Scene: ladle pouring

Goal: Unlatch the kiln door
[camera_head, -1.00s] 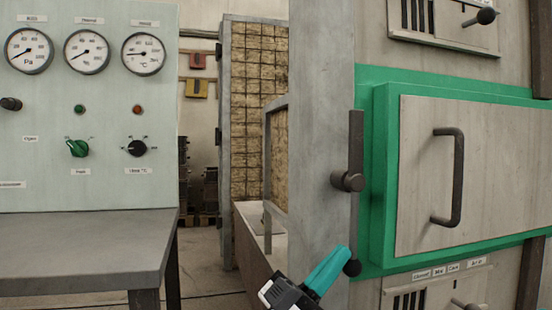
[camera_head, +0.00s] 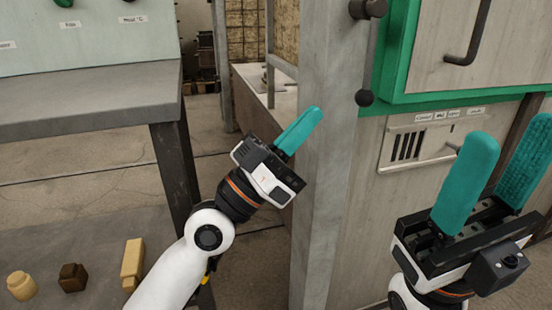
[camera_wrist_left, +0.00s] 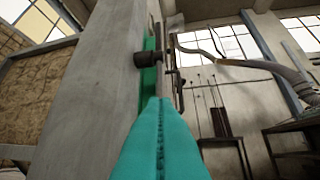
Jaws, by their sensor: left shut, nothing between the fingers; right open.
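The kiln door (camera_head: 490,40) is a pale panel with a green frame and a dark handle (camera_head: 468,40); its top is out of view. The latch, a dark lever (camera_head: 369,60) with a round knob (camera_head: 364,97) at its lower end, hangs down from a pivot (camera_head: 367,9) beside the frame. My left gripper (camera_head: 316,113) is shut and empty, below and left of the knob, in front of the grey post. In the left wrist view its teal fingers (camera_wrist_left: 160,140) point up towards the latch pivot (camera_wrist_left: 146,60). My right gripper (camera_head: 505,165) is open and empty, below the door.
The grey post (camera_head: 330,170) stands beside my left gripper. A grey table (camera_head: 90,105) is at the left, with a gauge panel behind it. Several small blocks (camera_head: 132,262) lie at the lower left. A vented panel (camera_head: 415,143) sits under the door.

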